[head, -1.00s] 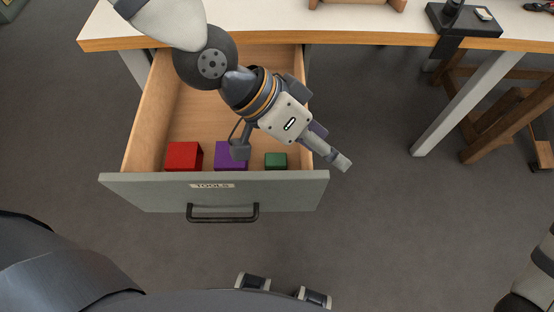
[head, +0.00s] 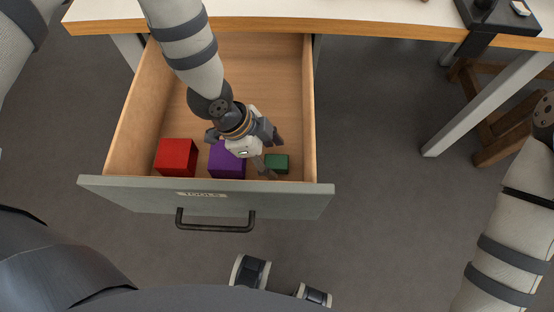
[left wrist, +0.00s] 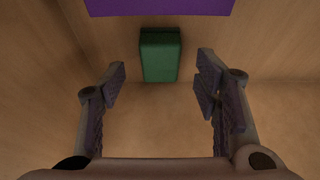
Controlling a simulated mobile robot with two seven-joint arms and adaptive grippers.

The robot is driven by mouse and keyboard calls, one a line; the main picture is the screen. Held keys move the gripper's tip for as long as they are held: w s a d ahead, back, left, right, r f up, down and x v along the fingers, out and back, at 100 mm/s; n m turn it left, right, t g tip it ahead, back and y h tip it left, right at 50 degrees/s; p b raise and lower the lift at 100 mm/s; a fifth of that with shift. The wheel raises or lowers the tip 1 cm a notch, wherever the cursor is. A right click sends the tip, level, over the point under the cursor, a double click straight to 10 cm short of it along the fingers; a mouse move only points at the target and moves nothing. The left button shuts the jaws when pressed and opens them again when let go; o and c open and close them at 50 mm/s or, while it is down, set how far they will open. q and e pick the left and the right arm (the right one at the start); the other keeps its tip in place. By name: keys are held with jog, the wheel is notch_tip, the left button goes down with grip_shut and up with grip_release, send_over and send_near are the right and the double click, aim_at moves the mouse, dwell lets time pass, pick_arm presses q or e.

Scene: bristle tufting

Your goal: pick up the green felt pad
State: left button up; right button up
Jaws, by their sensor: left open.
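The green felt pad (head: 278,163) is a small dark green block in the open drawer, near the front panel at the right. In the left wrist view the pad (left wrist: 160,57) lies ahead of the fingers, roughly centred between them. My left gripper (head: 272,156) is inside the drawer, pointing down just left of the pad. In the left wrist view its fingers (left wrist: 162,78) are spread with nothing between them, and they do not touch the pad. My right arm is at the right edge of the head view, its gripper out of sight.
A purple block (head: 227,160) is left of the pad, partly behind my left gripper, and a red block (head: 176,157) is farther left. The drawer's front panel (head: 130,195) and right wall (head: 308,110) are close to the pad. The drawer's back is clear.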

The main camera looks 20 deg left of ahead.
aim_at(274, 161)
pick_arm(q)
jog(key=shift+x, duration=1.15)
jog(key=c, duration=1.1)
jog(key=shift+c, duration=0.2)
pick_arm(e)
jog(key=shift+s+f, duration=0.2)
pick_arm(q)
notch_tip(274, 161, up, 10)
jog(key=p, duration=0.1)
pick_arm(e)
jog(key=shift+w+r+t, duration=0.3)
jog(key=shift+w+r, duration=0.65)
jog(key=shift+r, duration=0.05)
